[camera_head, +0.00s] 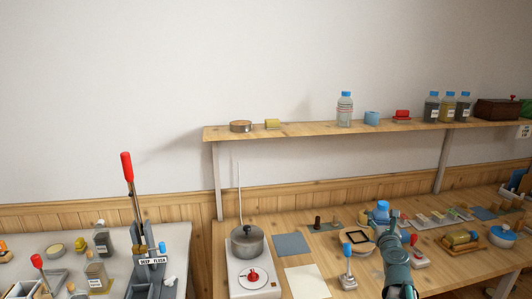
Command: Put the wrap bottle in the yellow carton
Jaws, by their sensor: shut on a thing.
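My gripper (393,217) is above the wooden bench, its arm coming up from the lower edge. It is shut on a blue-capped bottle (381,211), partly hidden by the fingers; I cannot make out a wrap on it.
The shelf (310,129) also holds several dark-filled blue-capped jars (448,107) and a brown box (497,109). On the bench, a pot (247,240) stands on a white burner and a blue-topped stand (347,268) is left of my arm. A tall red-handled lever (128,168) rises at left.

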